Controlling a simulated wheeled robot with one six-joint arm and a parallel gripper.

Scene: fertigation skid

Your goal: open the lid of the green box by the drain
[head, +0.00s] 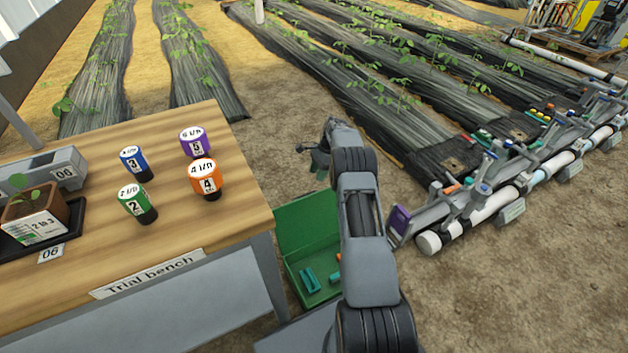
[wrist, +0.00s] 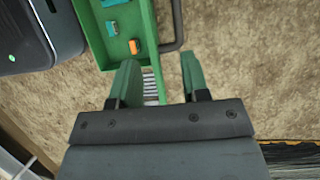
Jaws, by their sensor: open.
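The green box (head: 293,277) is on the ground beside the bench, partly hidden behind my arm. Its lid (head: 308,222) appears to stand open at the far side, and teal and orange pieces lie in the exposed interior. The box (wrist: 146,28) also shows at the top of the wrist view, with small teal and orange pieces inside. My gripper (wrist: 159,70) is open, its two green fingers apart with nothing held between them. One finger overlaps the green edge in the picture; I cannot tell whether they touch. In the head view, my gripper (head: 321,163) is above and beyond the box.
The wooden trial bench (head: 110,235) stands left of the box, holding several numbered coloured bottles and a potted seedling (head: 35,212). White pipework (head: 480,215) with valves runs along the right. Bare soil lies between. A dark bar (wrist: 178,25) runs beside the box.

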